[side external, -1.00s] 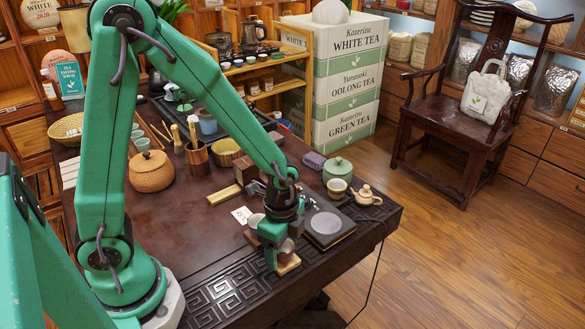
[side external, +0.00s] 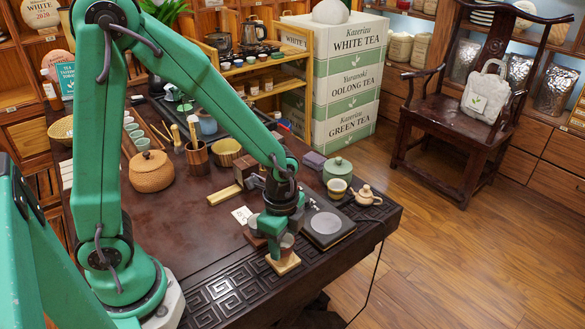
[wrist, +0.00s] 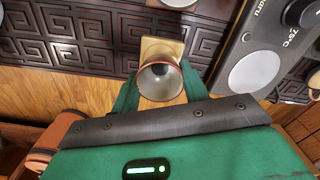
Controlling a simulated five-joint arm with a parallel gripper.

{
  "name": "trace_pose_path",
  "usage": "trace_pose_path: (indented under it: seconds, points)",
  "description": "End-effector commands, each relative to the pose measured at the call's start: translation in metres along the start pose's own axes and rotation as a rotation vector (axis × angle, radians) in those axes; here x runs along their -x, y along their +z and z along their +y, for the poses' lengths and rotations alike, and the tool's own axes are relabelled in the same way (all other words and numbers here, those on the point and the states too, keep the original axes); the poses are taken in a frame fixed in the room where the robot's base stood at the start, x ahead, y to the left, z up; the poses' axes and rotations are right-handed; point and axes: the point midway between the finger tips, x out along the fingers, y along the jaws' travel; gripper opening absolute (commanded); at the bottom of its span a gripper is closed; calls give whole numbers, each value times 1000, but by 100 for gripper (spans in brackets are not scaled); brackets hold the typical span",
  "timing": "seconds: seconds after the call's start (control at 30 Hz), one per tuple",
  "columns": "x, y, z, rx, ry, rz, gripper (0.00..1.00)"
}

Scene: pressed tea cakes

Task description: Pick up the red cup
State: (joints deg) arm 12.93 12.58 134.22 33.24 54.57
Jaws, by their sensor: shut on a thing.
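The red cup (wrist: 146,84), with a reddish outer wall and pale inside, sits between the green fingers of my gripper (wrist: 158,92) in the wrist view. My gripper (side external: 273,246) is shut on it, and the cup (side external: 287,241) shows beside the fingers in the side external view. A square light wooden coaster (side external: 284,265) lies under the cup near the table's front edge; it also shows in the wrist view (wrist: 163,45). The cup looks slightly above the coaster. The fingers hide part of the cup.
A dark scale (side external: 328,224) with a round plate stands just right of my gripper.

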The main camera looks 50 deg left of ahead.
Motion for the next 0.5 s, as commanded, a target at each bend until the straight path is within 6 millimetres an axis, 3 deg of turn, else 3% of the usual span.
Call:
trace_pose_path:
  seconds: [0.2,0.5]
  points:
    - [25,-1,-1,0,-5,4,22]
    - [52,-20,44,-7,-4,3,22]
